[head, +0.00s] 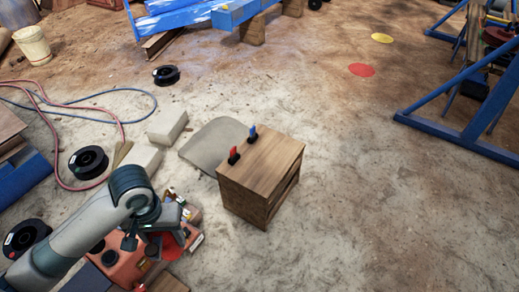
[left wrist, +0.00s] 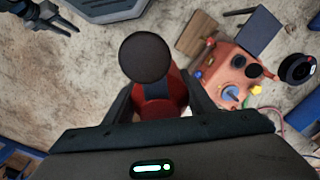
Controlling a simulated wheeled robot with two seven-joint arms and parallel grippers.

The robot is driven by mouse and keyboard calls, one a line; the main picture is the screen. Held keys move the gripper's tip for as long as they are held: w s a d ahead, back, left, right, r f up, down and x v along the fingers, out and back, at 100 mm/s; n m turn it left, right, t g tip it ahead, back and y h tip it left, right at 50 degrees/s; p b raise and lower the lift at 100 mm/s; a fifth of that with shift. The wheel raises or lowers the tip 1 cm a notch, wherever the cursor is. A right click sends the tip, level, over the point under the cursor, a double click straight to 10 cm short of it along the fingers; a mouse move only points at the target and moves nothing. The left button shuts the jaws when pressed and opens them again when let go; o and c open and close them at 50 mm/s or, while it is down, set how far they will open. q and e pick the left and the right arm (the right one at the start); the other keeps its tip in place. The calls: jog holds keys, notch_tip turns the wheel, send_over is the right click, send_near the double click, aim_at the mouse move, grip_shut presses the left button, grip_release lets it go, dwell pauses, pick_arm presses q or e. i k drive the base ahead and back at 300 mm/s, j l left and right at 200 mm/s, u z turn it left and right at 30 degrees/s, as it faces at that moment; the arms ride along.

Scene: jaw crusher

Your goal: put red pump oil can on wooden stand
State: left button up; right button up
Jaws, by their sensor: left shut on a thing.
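The red pump oil can (left wrist: 160,101) is between the fingers of my left gripper (left wrist: 158,108), which is shut on it; its dark round top faces the left wrist camera. In the head view my left gripper (head: 163,236) is at the lower left, with a bit of the red can (head: 174,246) showing beside it. The wooden stand (head: 262,170) is a box to the right of the gripper, apart from the can. What looks like my right gripper (left wrist: 45,15) shows at the top left corner of the left wrist view; its jaw state is unclear.
On the stand top are a small red-topped item (head: 234,156) and a blue-topped one (head: 252,133). An orange machine (head: 124,266) lies below my left gripper. Black spools (head: 88,162) and hoses (head: 115,121) are at left. Floor right of the stand is clear.

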aim_at(267, 163)
jog(key=i+l, duration=1.2)
jog(key=l, duration=0.15)
